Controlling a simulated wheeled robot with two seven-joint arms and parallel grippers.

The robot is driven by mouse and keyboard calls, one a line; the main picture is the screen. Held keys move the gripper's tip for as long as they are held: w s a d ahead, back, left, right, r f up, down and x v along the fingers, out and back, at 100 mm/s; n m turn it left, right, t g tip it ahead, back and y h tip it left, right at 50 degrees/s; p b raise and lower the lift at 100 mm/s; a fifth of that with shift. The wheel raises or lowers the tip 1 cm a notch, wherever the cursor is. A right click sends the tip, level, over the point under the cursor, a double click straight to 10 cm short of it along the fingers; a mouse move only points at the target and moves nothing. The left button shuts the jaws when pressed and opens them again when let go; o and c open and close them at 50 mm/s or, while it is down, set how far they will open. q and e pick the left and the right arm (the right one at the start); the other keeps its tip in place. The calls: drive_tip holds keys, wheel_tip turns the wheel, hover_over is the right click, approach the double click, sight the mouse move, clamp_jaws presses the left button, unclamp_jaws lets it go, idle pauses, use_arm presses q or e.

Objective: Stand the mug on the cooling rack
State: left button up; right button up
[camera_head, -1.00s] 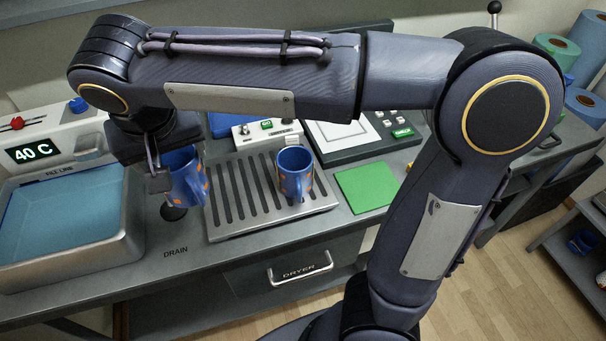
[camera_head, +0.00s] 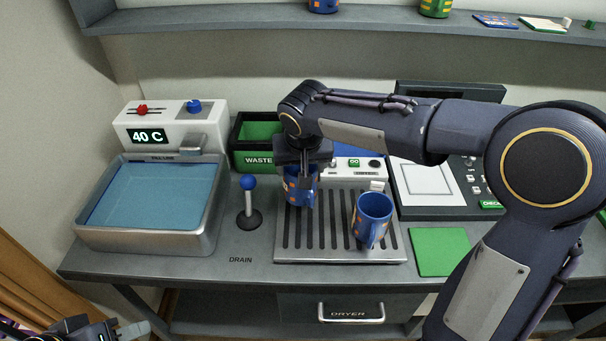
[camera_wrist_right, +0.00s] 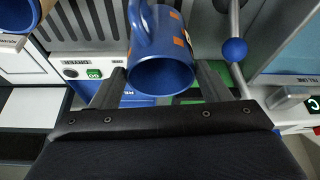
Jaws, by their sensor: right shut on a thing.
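A blue mug with orange squares (camera_head: 301,191) is held by my right gripper (camera_head: 305,178) over the back left part of the cooling rack (camera_head: 340,256). In the right wrist view the mug (camera_wrist_right: 160,72) sits between the two fingers, its open mouth toward the camera and its handle at the top. Whether its base touches the rack cannot be told. A second blue mug with orange marks (camera_head: 373,218) stands upright on the right part of the slatted rack. My left gripper (camera_head: 130,329) is only partly in view at the bottom left corner, away from the rack.
A blue-ended lever (camera_head: 248,200) stands left of the rack, beside the water basin (camera_head: 145,245). A green waste bin (camera_head: 257,160) and a white control box (camera_head: 345,170) are behind the rack. A green pad (camera_head: 440,250) lies to its right. Middle slats between the mugs are bare.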

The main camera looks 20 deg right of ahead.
sight(299, 198)
drive_tip(key=x, duration=0.3)
drive_tip(key=shift+s+d+f, duration=0.15)
drive_tip(key=shift+s+f, duration=0.05)
drive_tip(key=shift+f, duration=0.4)
drive_tip(key=shift+f, duration=0.1)
drive_tip(key=o, duration=1.6)
drive_tip(key=shift+c, duration=0.2)
